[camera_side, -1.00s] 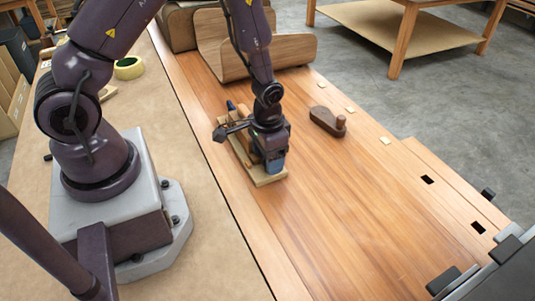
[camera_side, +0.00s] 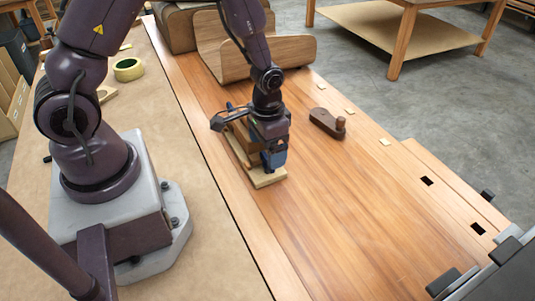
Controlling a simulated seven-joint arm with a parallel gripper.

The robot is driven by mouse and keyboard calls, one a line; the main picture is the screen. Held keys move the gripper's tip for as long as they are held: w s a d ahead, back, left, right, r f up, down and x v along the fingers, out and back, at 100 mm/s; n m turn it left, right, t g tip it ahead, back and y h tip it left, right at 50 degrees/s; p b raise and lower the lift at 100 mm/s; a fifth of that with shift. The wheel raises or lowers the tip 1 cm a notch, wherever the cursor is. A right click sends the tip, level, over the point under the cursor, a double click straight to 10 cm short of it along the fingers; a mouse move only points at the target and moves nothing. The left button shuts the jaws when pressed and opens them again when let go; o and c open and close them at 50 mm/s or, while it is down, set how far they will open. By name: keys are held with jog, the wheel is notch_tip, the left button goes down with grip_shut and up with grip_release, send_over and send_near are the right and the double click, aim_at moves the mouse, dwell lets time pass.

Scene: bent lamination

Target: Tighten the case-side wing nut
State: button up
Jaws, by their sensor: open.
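My gripper (camera_side: 274,162) points down over the right end of a small wooden fixture on the bench. The fixture has a pale base board (camera_side: 269,181) and darker wooden blocks (camera_side: 238,132) on it. A dark clamp-like part (camera_side: 219,122) sticks out at the fixture's left end. The gripper's blue fingers are at the near right end of the fixture; whether they touch it I cannot tell. The wing nut cannot be made out; it is too small or hidden behind my gripper and arm.
A wooden hand plane (camera_side: 327,122) lies to the right of the fixture. Bent wooden pieces (camera_side: 268,58) stand at the back of the bench. A tape roll (camera_side: 128,69) sits on the left table. The bench's front right (camera_side: 350,220) is clear.

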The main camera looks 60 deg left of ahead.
jog(key=shift+r, duration=2.35)
jog(key=shift+d, duration=0.1)
jog(key=shift+s, duration=0.35)
jog(key=s+g, duration=0.1)
jog(key=s, duration=0.1)
notch_tip(320, 180, up, 13)
jog(key=t, duration=0.2)
send_over(265, 161)
jog(key=s, duration=0.6)
jog(key=s+d+r+t, duration=0.1)
jog(key=s+r+t, duration=0.3)
jog(key=r, duration=0.6)
jog(key=shift+s+d+t, duration=0.3)
jog(key=shift+s+d, duration=0.05)
jog(key=shift+s, duration=0.3)
